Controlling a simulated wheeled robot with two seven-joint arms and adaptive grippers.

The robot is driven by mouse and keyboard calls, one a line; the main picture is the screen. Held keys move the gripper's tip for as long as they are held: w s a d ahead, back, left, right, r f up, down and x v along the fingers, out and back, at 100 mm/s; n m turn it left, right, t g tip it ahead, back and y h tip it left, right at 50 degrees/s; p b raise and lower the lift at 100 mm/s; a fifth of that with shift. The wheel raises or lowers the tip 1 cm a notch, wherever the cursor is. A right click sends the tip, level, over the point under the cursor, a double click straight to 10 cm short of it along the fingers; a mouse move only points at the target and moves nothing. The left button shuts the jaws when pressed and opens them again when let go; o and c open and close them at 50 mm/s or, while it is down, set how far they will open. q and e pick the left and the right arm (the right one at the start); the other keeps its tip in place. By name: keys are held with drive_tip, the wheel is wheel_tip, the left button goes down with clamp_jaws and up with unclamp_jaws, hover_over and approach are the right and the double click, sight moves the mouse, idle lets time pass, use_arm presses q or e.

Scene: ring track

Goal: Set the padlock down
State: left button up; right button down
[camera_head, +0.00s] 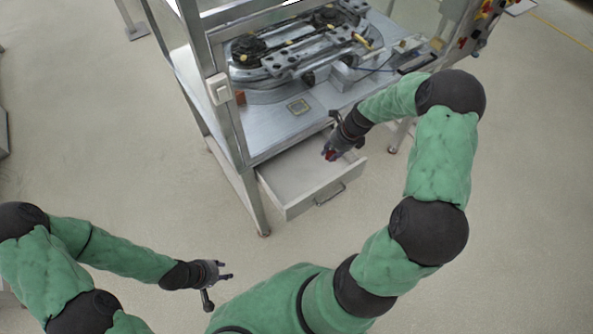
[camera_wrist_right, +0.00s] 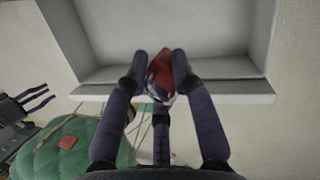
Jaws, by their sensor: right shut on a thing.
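A red padlock (camera_wrist_right: 160,72) is between the fingertips of my right gripper (camera_wrist_right: 160,82), which is shut on it. In the head view the red padlock (camera_head: 330,154) shows small at the tip of the right gripper (camera_head: 334,150), over the open drawer (camera_head: 291,207). The drawer's inside (camera_wrist_right: 110,70) lies beyond the padlock in the right wrist view. I cannot tell whether the padlock touches the drawer floor. My left gripper (camera_head: 229,272) is empty, its fingers apart, over the floor to the left.
The metal workstation (camera_head: 315,125) with a ring track (camera_head: 300,45) stands above and behind the drawer. Its frame post (camera_head: 232,110) rises on the left. The drawer has a front handle (camera_head: 331,195). The floor in front is clear.

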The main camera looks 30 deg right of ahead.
drive_tip(key=a+f+b, duration=0.1)
drive_tip(key=a+f, duration=0.1)
drive_tip(key=a, duration=0.1)
drive_tip(key=w+a+f+b, duration=0.1)
drive_tip(key=a+f, duration=0.2)
drive_tip(key=a, duration=0.1)
drive_tip(key=w+a+f+b, duration=0.1)
drive_tip(key=a+f, duration=0.1)
drive_tip(key=a, duration=0.1)
drive_tip(key=shift+w+a+f+b, duration=0.1)
drive_tip(key=shift+a+f+b, duration=0.1)
drive_tip(key=shift+a+b, duration=0.1)
drive_tip(key=shift+a+f, duration=0.15)
drive_tip(key=shift+f, duration=0.05)
drive_tip(key=b+x, duration=0.2)
drive_tip(key=x, duration=0.1)
drive_tip(key=b+x, duration=0.1)
drive_tip(key=shift+s+a+f, duration=0.1)
drive_tip(key=shift+s+f, duration=0.2)
drive_tip(key=shift+f, duration=0.15)
drive_tip(key=shift+r, duration=0.15)
drive_tip(key=c, duration=1)
unclamp_jaws()
